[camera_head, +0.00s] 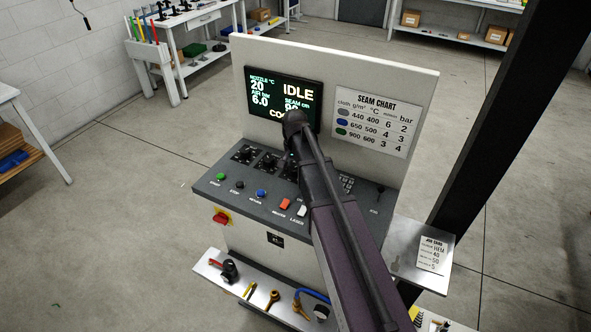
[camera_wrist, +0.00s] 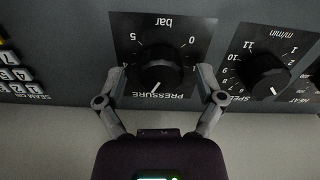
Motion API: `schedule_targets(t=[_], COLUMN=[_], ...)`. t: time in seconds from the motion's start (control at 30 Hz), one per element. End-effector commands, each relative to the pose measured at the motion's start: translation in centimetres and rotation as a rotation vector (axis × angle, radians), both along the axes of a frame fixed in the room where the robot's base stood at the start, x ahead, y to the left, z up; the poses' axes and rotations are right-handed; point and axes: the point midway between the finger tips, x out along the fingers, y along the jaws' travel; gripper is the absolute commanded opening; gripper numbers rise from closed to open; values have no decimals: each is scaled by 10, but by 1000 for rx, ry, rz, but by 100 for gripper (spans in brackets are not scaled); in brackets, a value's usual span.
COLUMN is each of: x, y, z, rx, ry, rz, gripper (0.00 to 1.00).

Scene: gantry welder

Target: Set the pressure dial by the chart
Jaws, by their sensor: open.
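The black round pressure dial (camera_wrist: 160,68) is in the wrist view, on a plate marked PRESSURE and bar that appears upside down. A white pointer line shows at its lower left; 0 and 5 are readable, but the numbers near the pointer are partly hidden. My gripper (camera_wrist: 161,74) is open, with one finger on either side of the dial. I cannot tell whether they touch it. In the head view my arm hides this dial. The seam chart (camera_head: 374,122) lists grey 440, 400, 6, 2; blue 650, 500, 4, 3; green 900, 600, 3, 4.
The screen (camera_head: 283,97) reads IDLE and air 6.0 bar. A speed dial (camera_wrist: 263,75) sits beside the pressure dial. Buttons line the panel front, including a green one (camera_head: 221,176). A job card (camera_head: 433,254) lies right, its print small. A dark post (camera_head: 495,120) stands right.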

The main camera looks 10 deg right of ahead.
Motion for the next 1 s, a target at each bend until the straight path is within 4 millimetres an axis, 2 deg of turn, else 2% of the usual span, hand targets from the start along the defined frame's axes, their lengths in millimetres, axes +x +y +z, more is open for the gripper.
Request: schedule_targets(t=[0.37,1.0], x=[1,1], y=[0,1], z=[0,0], rx=[0,0], ry=[-1,-1], rz=[67,462], gripper=[87,87])
